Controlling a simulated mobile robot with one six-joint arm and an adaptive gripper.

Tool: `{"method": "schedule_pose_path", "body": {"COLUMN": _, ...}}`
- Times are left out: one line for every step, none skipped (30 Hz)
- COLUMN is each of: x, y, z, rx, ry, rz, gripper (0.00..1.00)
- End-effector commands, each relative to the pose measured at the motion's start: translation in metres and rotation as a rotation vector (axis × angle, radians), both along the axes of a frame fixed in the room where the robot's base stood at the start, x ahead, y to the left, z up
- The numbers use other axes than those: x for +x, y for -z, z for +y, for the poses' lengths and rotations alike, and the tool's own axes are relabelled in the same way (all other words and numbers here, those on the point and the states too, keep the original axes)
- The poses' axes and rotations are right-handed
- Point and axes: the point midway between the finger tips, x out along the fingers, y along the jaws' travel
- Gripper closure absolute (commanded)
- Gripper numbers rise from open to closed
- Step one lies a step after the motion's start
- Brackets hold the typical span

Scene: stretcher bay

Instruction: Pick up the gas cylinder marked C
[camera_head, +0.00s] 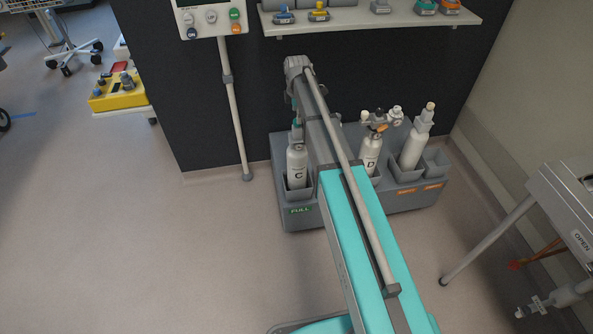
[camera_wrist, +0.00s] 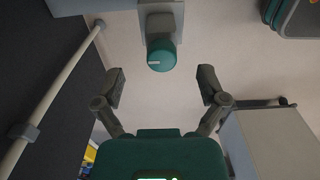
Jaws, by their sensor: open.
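The gas cylinder marked C (camera_head: 297,162) is white and stands upright in the left slot of a grey rack (camera_head: 306,218), above a green FULL label, in the head view. Its top is partly hidden at the left edge of my arm. My gripper (camera_wrist: 162,86) shows in the wrist view with its two dark fingers wide apart and nothing between them. Floor shows in the gap. I cannot make out cylinder C in the wrist view. In the head view my gripper is not clear, so its distance from C cannot be told.
A white cylinder marked D (camera_head: 370,155) and another white cylinder (camera_head: 412,149) stand right of C in the rack. A shelf (camera_head: 365,24) hangs above. A pole (camera_head: 236,120) stands left. A metal cart (camera_head: 560,200) is at right.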

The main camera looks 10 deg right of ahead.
Motion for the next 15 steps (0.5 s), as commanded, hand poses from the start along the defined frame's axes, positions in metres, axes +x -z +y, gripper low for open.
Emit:
{"method": "schedule_pose_path", "body": {"x": 0.000, "y": 0.000, "z": 0.000, "rx": 0.000, "ry": 0.000, "rz": 0.000, "gripper": 0.09}}
{"method": "schedule_pose_path", "body": {"x": 0.000, "y": 0.000, "z": 0.000, "rx": 0.000, "ry": 0.000, "rz": 0.000, "gripper": 0.09}}
{"method": "schedule_pose_path", "body": {"x": 0.000, "y": 0.001, "z": 0.000, "rx": 0.000, "ry": 0.000, "rz": 0.000, "gripper": 0.09}}
{"method": "schedule_pose_path", "body": {"x": 0.000, "y": 0.002, "z": 0.000, "rx": 0.000, "ry": 0.000, "rz": 0.000, "gripper": 0.09}}
{"method": "schedule_pose_path", "body": {"x": 0.000, "y": 0.003, "z": 0.000, "rx": 0.000, "ry": 0.000, "rz": 0.000, "gripper": 0.09}}
{"method": "schedule_pose_path", "body": {"x": 0.000, "y": 0.004, "z": 0.000, "rx": 0.000, "ry": 0.000, "rz": 0.000, "gripper": 0.09}}
{"method": "schedule_pose_path", "body": {"x": 0.000, "y": 0.005, "z": 0.000, "rx": 0.000, "ry": 0.000, "rz": 0.000, "gripper": 0.09}}
{"method": "schedule_pose_path", "body": {"x": 0.000, "y": 0.007, "z": 0.000, "rx": 0.000, "ry": 0.000, "rz": 0.000, "gripper": 0.09}}
{"method": "schedule_pose_path", "body": {"x": -0.001, "y": 0.010, "z": 0.000, "rx": 0.000, "ry": 0.000, "rz": 0.000, "gripper": 0.09}}
{"method": "schedule_pose_path", "body": {"x": -0.001, "y": 0.012, "z": 0.000, "rx": 0.000, "ry": 0.000, "rz": 0.000, "gripper": 0.09}}
{"method": "schedule_pose_path", "body": {"x": -0.001, "y": 0.014, "z": 0.000, "rx": 0.000, "ry": 0.000, "rz": 0.000, "gripper": 0.09}}
{"method": "schedule_pose_path", "body": {"x": -0.001, "y": 0.017, "z": 0.000, "rx": 0.000, "ry": 0.000, "rz": 0.000, "gripper": 0.09}}
{"method": "schedule_pose_path", "body": {"x": -0.001, "y": 0.019, "z": 0.000, "rx": 0.000, "ry": 0.000, "rz": 0.000, "gripper": 0.09}}
{"method": "schedule_pose_path", "body": {"x": -0.001, "y": 0.022, "z": 0.000, "rx": 0.000, "ry": 0.000, "rz": 0.000, "gripper": 0.09}}
{"method": "schedule_pose_path", "body": {"x": -0.001, "y": 0.025, "z": 0.000, "rx": 0.000, "ry": 0.000, "rz": 0.000, "gripper": 0.09}}
